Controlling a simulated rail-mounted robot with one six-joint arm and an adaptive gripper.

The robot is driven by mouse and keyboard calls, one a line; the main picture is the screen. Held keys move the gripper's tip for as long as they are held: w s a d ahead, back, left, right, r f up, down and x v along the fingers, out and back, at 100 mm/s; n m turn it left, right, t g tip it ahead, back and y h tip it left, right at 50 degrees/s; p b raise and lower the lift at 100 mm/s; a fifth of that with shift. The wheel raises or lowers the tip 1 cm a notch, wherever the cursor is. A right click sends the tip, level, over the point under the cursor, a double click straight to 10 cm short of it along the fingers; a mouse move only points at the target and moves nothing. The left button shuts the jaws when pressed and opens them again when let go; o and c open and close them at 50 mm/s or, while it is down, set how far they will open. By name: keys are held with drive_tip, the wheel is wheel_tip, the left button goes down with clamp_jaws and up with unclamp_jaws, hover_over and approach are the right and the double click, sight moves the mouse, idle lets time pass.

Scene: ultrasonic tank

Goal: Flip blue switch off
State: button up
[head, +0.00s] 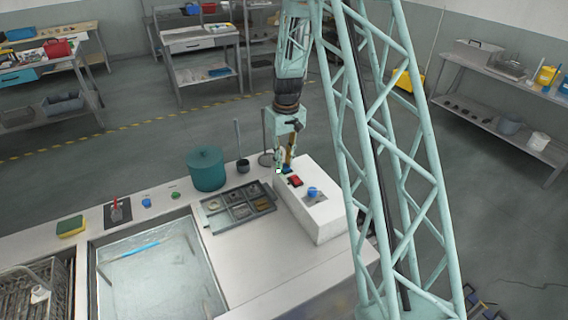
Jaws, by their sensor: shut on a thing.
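The white control box (325,222) stands at the right end of the bench. The blue switch (287,170) is at the far end of its top, small and partly hidden by my gripper. My gripper (284,164) points down over that far end, its fingers shut at the blue switch. Whether the switch is on or off cannot be told at this size. A red switch (295,181) sits just nearer on the box top, and a round blue knob (312,191) is nearer still.
A sectioned tray (211,222) of small parts lies left of the box. A teal pot (206,168) and a dark cup (243,166) stand behind it. A water-filled tank (155,285) is at front left. The white bench top (258,262) is clear between tank and box.

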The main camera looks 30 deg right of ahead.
drive_tip(key=shift+s+a+r+t+b, duration=0.15)
drive_tip(key=shift+t+b, duration=0.45)
drive_tip(key=shift+b, duration=1.25)
drive_tip(key=shift+s+d+f+t+b, duration=0.15)
drive_tip(key=shift+t+b, duration=0.45)
drive_tip(key=shift+b, duration=1.2)
drive_tip(key=shift+a+r, duration=0.1)
drive_tip(key=o, duration=0.9)
drive_tip(key=shift+r, duration=0.1)
drive_tip(key=v, duration=1.1)
drive_tip(key=shift+s+r, duration=0.15)
drive_tip(key=shift+r, duration=0.25)
